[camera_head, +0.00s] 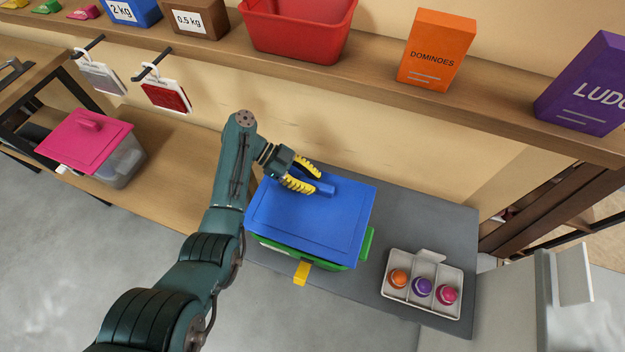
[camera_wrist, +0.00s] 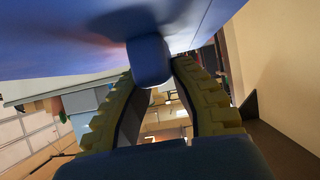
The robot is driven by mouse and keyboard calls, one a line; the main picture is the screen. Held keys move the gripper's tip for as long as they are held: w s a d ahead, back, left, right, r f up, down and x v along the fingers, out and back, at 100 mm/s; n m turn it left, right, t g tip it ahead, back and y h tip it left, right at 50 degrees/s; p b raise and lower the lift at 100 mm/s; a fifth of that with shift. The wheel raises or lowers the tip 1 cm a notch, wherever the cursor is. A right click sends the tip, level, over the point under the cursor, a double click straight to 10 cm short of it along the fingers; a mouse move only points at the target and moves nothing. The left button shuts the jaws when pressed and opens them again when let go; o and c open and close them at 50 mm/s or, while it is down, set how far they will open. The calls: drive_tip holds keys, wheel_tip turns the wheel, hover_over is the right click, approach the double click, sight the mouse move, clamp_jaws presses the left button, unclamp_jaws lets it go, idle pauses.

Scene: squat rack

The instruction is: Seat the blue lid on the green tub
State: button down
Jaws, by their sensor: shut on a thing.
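The blue lid (camera_head: 278,222) lies over the top of the green tub (camera_head: 367,243) in the head view. The tub's green shows along the front and at the right side below the lid. Whether the lid rests fully on the rim cannot be told. My gripper (camera_head: 312,178) has yellow ridged fingers shut on the lid's blue handle. In the wrist view my gripper (camera_wrist: 155,95) has a finger on each side of the handle (camera_wrist: 149,61), and the lid's blue underside or top fills the upper part. A yellow tab (camera_head: 301,273) sticks out at the tub's front.
A white divided tray (camera_head: 412,305) with orange, purple and pink round items stands to the right on the grey mat (camera_head: 440,225). A clear box with a pink lid (camera_head: 90,140) stands left. The shelf above holds a red bin (camera_head: 297,35) and boxes.

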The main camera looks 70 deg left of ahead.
drive_tip(key=shift+f+b, duration=1.2)
drive_tip(key=shift+f, duration=0.7)
drive_tip(key=shift+p, duration=0.5)
drive_tip(key=shift+f+b, duration=0.9)
drive_tip(key=shift+f, duration=0.65)
idle(2.1)
drive_tip(key=c, duration=1)
unclamp_jaws()
drive_tip(key=v, duration=1.2)
drive_tip(key=shift+w, duration=0.1)
